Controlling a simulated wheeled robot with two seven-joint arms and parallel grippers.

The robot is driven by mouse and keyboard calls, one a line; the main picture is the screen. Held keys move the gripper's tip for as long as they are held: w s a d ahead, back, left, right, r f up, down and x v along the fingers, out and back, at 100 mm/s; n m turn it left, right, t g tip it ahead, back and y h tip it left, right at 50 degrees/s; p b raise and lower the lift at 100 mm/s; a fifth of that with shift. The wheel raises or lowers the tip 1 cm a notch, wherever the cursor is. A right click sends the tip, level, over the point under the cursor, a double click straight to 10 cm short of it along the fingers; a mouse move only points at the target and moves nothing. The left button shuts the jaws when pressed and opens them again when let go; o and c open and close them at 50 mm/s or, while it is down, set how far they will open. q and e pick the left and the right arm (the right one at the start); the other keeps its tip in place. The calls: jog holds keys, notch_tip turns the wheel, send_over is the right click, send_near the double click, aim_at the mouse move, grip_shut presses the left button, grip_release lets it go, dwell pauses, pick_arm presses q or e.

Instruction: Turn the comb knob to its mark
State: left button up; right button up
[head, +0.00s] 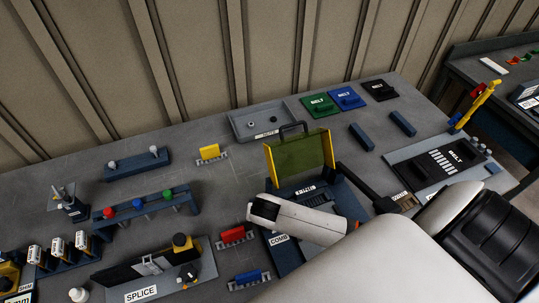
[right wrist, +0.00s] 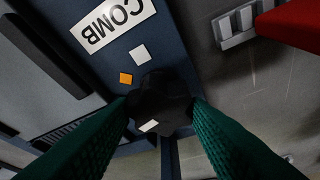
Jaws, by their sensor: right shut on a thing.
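The comb knob (right wrist: 160,98) is black and round, with a white stripe near its lower left edge in the right wrist view. My right gripper (right wrist: 160,110) is shut on the knob, one green finger on each side. In the head view, my right arm hides the knob and this gripper. The COMB label (right wrist: 113,24) shows beyond the knob and also in the head view (head: 279,240). My left gripper is not in view.
A green press lid with yellow edges (head: 299,154) stands upright behind my right arm. A red block on a grey rack (head: 231,233) and a blue block (head: 250,277) sit to the left. A SPLICE fixture (head: 200,268) lies further left.

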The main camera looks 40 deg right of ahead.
jog(key=m, duration=0.2)
jog(key=m+g+h, duration=0.1)
jog(key=m, duration=0.1)
jog(key=shift+w+a+m, duration=0.1)
jog(key=shift+w+m, duration=0.1)
jog(key=shift+m, duration=0.1)
jog(key=m+g, duration=0.1)
jog(key=m, duration=0.2)
jog(key=m+g, duration=0.1)
jog(key=m, duration=0.2)
jog(key=shift+w+g, duration=0.2)
jog(key=shift+g, duration=0.2)
jog(key=m+g, duration=0.1)
jog(key=m, duration=0.4)
jog(key=shift+w+m+g, duration=0.2)
jog(key=shift+m+g, duration=0.2)
jog(key=shift+w+m+g+y, duration=0.1)
jog(key=shift+m+g+y, duration=0.25)
jog(key=shift+m, duration=0.8)
jog(key=shift+m+g+y, duration=0.25)
jog(key=shift+m+y, duration=0.2)
jog(key=shift+m, duration=0.7)
jog(key=shift+d+r, duration=0.1)
jog(key=shift+d, duration=0.1)
jog(key=o, duration=1)
